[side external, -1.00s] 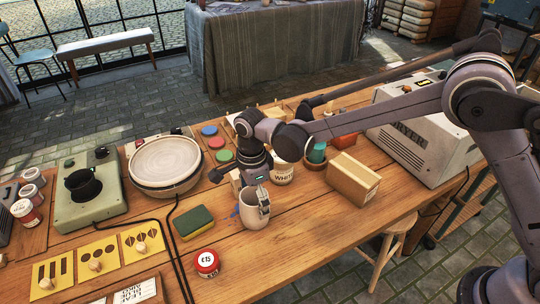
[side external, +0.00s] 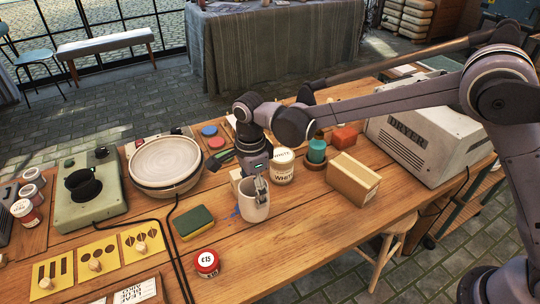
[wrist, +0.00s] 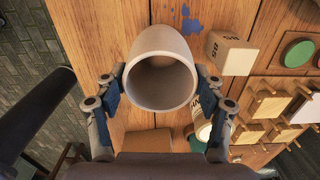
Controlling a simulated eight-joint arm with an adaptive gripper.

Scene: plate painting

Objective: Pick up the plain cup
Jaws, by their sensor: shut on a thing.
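The plain cup (side external: 252,208) is off-white and unmarked. It stands near upright over the wooden table in the side view, beside the green and yellow sponge. Its open mouth faces the camera in the wrist view (wrist: 160,82). My gripper (side external: 262,188) comes down on it from above and is shut on it. In the wrist view the two fingers of my gripper (wrist: 160,78) press on opposite sides of the cup near its rim. Whether the cup's base is clear of the table is hard to tell.
A white jar (side external: 282,170), a teal cup (side external: 317,152) and a cardboard box (side external: 353,180) stand behind and right. Bare wood (side external: 310,235) lies right and in front.

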